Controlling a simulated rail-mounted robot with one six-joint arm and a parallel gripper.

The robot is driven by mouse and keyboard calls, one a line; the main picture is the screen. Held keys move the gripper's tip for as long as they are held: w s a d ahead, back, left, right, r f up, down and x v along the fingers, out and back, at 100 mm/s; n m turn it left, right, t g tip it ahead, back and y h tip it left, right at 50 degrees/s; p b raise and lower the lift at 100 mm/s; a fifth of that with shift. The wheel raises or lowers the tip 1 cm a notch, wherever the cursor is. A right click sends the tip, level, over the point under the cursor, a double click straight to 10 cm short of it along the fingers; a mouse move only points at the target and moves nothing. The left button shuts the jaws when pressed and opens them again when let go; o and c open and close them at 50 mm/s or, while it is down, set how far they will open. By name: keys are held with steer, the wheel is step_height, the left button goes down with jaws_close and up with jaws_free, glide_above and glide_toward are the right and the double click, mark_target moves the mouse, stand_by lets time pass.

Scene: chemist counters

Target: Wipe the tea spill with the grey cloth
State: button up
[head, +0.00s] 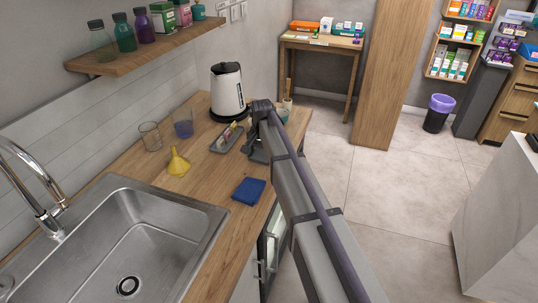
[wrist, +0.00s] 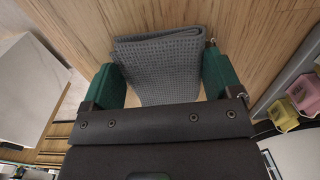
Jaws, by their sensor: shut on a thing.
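The grey cloth (wrist: 165,50) is folded, with a waffle weave, and shows in the wrist view between the two green fingers of my gripper (wrist: 162,80). The fingers are shut on it, one at each side. Wooden surface shows behind the cloth; I cannot tell whether the cloth touches it. In the head view my gripper is over the right part of the wooden counter (head: 212,182), largely hidden by my own arm, and the grey cloth cannot be made out there. No tea spill can be made out in either view.
A blue folded cloth (head: 248,190) lies near the counter's front edge. A small tray (head: 219,146), a kettle (head: 228,88), a yellow funnel (head: 178,163), a clear glass (head: 151,136) and a bluish beaker (head: 183,124) stand close by. The sink (head: 150,235) is at left.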

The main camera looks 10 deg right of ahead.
steer(key=shift+w+a, duration=0.6)
steer(key=shift+a, duration=0.35)
steer(key=shift+w+a, duration=0.6)
steer(key=shift+a, duration=0.35)
step_height(320, 180, up, 6)
steer(key=p, duration=0.6)
steer(key=shift+d, duration=0.1)
step_height(320, 180, up, 3)
steer(key=p, duration=0.3)
